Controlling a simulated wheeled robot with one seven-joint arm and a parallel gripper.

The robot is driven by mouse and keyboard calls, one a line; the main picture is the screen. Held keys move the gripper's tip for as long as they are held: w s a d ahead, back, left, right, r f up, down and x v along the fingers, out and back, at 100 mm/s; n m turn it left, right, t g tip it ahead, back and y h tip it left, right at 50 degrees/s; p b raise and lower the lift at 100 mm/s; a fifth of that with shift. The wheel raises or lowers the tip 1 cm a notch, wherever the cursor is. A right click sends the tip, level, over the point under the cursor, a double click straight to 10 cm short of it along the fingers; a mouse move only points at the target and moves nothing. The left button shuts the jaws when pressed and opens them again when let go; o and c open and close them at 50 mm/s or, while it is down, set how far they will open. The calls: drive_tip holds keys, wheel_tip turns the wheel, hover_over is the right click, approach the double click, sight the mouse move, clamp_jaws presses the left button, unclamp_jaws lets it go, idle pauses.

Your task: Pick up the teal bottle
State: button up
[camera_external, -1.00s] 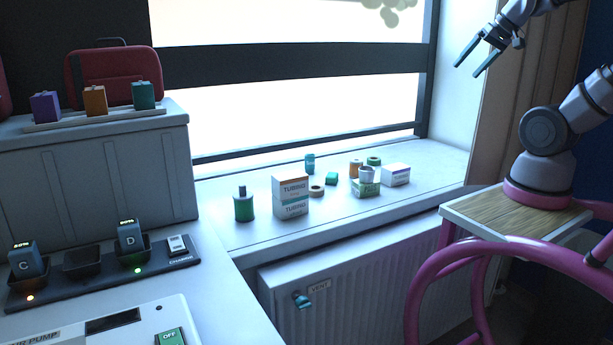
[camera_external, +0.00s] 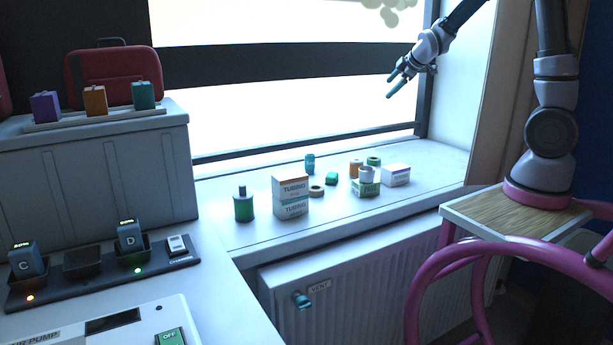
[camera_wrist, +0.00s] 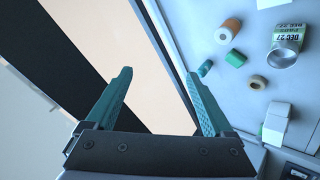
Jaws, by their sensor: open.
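The teal bottle (camera_external: 309,164) is small and stands upright near the back of the windowsill, beside the window frame. In the wrist view, it appears as a small teal shape (camera_wrist: 204,68) just right of the right finger's tip, near the sill's window edge. My gripper (camera_external: 391,85) is open and empty, in the air well above the sill and to the right of the bottle. In the wrist view, its two teal fingers (camera_wrist: 159,73) are spread apart with nothing between them.
A tubing box (camera_external: 290,196), a green bottle (camera_external: 244,207), a tan ring (camera_external: 316,191), a green block (camera_external: 331,179), an orange roll (camera_external: 355,168) and a white box (camera_external: 396,175) share the windowsill (camera_external: 350,215). The window frame runs close behind the teal bottle.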

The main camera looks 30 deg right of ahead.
drive_tip(key=w+a+f+n+t, duration=0.1)
drive_tip(key=w+a+f+n, duration=0.4)
drive_tip(key=w+f+n, duration=0.35)
drive_tip(key=n+t+y, duration=0.2)
drive_tip(key=n+y, duration=0.2)
drive_tip(key=n, duration=1.6)
approach(314, 158)
drive_tip(key=x, duration=0.4)
drive_tip(key=shift+w+f, duration=0.25)
drive_tip(key=shift+w, duration=0.05)
drive_tip(key=x, duration=1)
drive_tip(key=shift+w+a, duration=0.25)
clamp_jaws()
